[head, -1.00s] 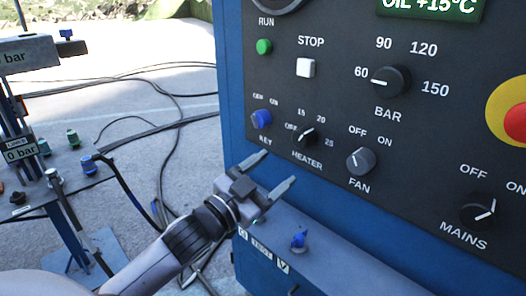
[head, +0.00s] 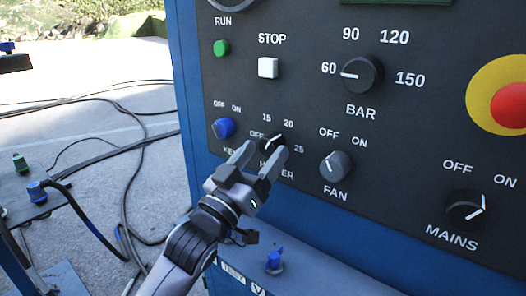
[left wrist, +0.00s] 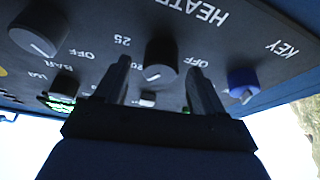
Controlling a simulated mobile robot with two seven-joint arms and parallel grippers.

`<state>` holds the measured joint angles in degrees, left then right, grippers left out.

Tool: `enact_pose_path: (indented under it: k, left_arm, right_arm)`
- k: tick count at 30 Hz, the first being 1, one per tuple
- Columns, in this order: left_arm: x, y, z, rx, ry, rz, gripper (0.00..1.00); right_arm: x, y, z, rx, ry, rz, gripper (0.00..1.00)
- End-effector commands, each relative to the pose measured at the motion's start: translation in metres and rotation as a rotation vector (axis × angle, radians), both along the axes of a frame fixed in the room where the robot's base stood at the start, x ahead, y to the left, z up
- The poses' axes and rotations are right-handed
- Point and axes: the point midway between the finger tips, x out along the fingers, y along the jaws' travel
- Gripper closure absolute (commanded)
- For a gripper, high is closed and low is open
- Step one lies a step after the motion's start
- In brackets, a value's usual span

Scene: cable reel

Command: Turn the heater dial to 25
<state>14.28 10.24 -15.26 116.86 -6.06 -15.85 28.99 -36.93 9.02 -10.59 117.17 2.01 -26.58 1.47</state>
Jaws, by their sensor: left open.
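The heater dial (head: 271,143) is a small black knob with a white pointer on the dark control panel, partly hidden behind my left gripper in the head view. Its marks read OFF, 15, 20 and 25, and the pointer appears to point toward 20. My left gripper (head: 262,155) is open in front of the dial. In the left wrist view the heater dial (left wrist: 161,58) shows between the tips of my left gripper (left wrist: 159,72), with a gap on each side. I cannot tell how far the tips are from the panel. My right gripper is out of view.
The blue key switch (head: 223,128) is left of the heater dial and the fan knob (head: 335,166) is right of it. The bar knob (head: 361,74) is above. A ledge with a blue valve (head: 274,260) juts out below the panel. Cables lie on the ground at left.

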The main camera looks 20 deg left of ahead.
Motion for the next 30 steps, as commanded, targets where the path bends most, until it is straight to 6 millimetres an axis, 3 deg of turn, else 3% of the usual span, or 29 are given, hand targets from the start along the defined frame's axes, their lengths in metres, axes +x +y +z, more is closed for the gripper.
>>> enact_pose_path:
  k: [13, 14, 18, 19, 30]
  left_arm:
    - [0.0096, -0.0028, 0.0042, 0.001, 0.000, 0.000, 0.31]
    - [0.0096, -0.0028, 0.0042, 0.001, 0.000, 0.000, 0.37]
    - [0.0096, -0.0027, 0.0041, 0.001, 0.000, 0.002, 0.83]
    - [0.0096, -0.0027, 0.0041, 0.001, 0.000, 0.002, 0.87]
    - [0.0099, -0.0018, 0.0050, 0.053, -0.017, 0.002, 0.87]
  right_arm:
    - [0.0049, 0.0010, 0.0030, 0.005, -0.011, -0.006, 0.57]
    - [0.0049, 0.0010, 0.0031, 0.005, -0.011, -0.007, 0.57]
    - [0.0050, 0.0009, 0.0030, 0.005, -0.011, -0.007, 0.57]
    - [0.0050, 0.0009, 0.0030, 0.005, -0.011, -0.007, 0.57]
    - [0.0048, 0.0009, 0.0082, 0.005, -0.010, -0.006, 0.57]
